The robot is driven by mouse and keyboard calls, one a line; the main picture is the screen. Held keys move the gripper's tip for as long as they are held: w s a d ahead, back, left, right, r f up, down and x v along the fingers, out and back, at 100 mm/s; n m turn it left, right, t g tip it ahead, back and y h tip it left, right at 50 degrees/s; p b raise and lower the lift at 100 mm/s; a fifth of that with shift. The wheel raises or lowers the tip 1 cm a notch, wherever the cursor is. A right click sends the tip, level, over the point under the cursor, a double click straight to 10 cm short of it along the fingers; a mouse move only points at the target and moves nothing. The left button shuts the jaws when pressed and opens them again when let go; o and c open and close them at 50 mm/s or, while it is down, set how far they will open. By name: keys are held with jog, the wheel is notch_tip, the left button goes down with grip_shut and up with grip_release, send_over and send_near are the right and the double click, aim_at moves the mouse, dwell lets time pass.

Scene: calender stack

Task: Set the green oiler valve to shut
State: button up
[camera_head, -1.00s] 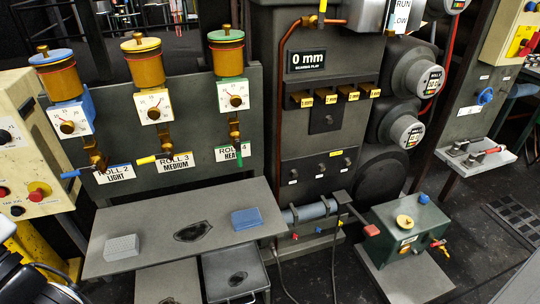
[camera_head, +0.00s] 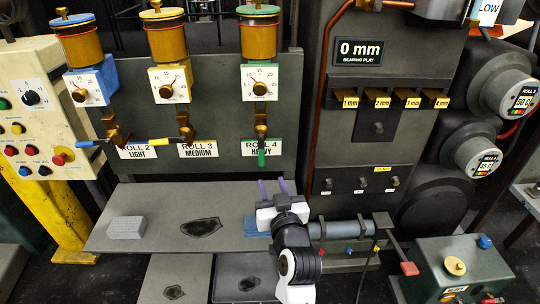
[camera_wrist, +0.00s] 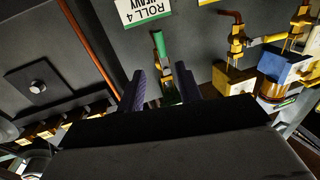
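The green oiler (camera_head: 259,40) is the rightmost of three on the grey panel, with a green-rimmed lid and dial box. Below it is its brass valve (camera_head: 261,125), whose green lever (camera_head: 262,154) points straight down in front of the ROLL 4 HEAVY label (camera_head: 276,148). My gripper (camera_head: 273,186) is below the lever, its two purple fingers apart and pointing up. In the wrist view the green lever (camera_wrist: 160,44) lies beyond and between the open fingertips (camera_wrist: 160,72), with no clear contact. Part of the brass valve is hidden by the gripper there.
The blue lever (camera_head: 88,143) and yellow lever (camera_head: 163,141) of the other oilers point left. My gripper hides part of a blue block (camera_head: 252,226) on the grey shelf (camera_head: 150,190). A grey block (camera_head: 126,228) lies further left. A brown pipe (camera_head: 318,110) runs upright at right.

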aim_at(262, 158)
jog(key=w+a, duration=0.1)
jog(key=w, duration=0.3)
jog(key=w+p, duration=0.1)
jog(key=w, duration=0.3)
jog(key=w+a+p, duration=0.1)
jog(key=w, duration=0.3)
jog(key=shift+w+a+r, duration=0.1)
jog(key=shift+a, duration=0.2)
grip_shut()
